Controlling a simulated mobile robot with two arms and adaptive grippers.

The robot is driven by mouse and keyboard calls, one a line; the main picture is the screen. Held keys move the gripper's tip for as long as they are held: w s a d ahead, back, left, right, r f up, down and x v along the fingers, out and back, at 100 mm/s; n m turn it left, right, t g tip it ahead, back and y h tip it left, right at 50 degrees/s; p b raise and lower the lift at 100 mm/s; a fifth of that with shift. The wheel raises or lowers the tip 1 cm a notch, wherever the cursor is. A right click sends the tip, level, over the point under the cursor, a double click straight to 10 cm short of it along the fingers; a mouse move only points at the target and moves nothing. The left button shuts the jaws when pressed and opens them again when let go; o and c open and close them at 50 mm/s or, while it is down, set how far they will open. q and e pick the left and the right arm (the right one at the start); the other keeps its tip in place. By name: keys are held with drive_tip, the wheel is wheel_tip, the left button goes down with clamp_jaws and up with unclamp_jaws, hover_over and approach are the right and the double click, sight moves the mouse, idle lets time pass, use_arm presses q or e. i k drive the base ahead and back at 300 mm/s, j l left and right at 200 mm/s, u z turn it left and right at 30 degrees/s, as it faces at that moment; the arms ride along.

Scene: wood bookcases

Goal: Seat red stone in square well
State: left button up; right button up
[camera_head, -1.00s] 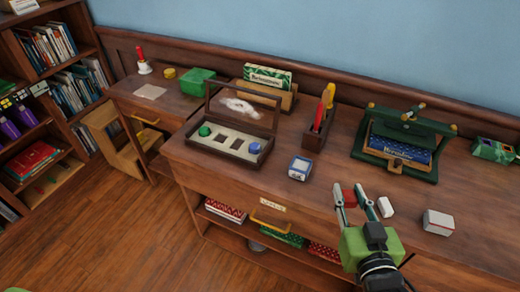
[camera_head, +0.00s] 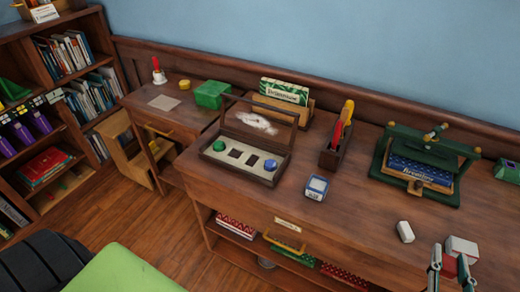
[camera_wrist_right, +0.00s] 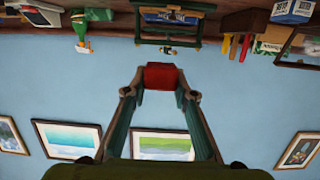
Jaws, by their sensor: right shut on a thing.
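The red stone (camera_head: 449,266) is a small red block between the fingertips of my right gripper (camera_head: 450,262), low at the right edge of the head view. In the right wrist view the red stone (camera_wrist_right: 165,77) is pinched between both fingers, against blue wall. The open dark wooden case (camera_head: 225,172) stands at the left of the desk, well away from the gripper. Its pale panel holds a green stone (camera_head: 219,146) and a blue stone (camera_head: 270,165). My left gripper is not in view.
A white block (camera_head: 405,231) and a white box (camera_head: 460,246) lie near the right gripper. A blue-and-white box (camera_head: 317,187) stands right of the case. Behind are a pen holder (camera_head: 333,156) and a green press (camera_head: 410,185). The desk's front middle is clear.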

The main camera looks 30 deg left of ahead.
sight(243, 156)
drive_tip(key=i+j+z, duration=0.15)
drive_tip(key=j+z, duration=0.15)
drive_tip(key=j, duration=0.8)
drive_tip(key=j+z, duration=0.3)
drive_tip(key=j, duration=2.3)
drive_tip(key=i+l+z, duration=0.05)
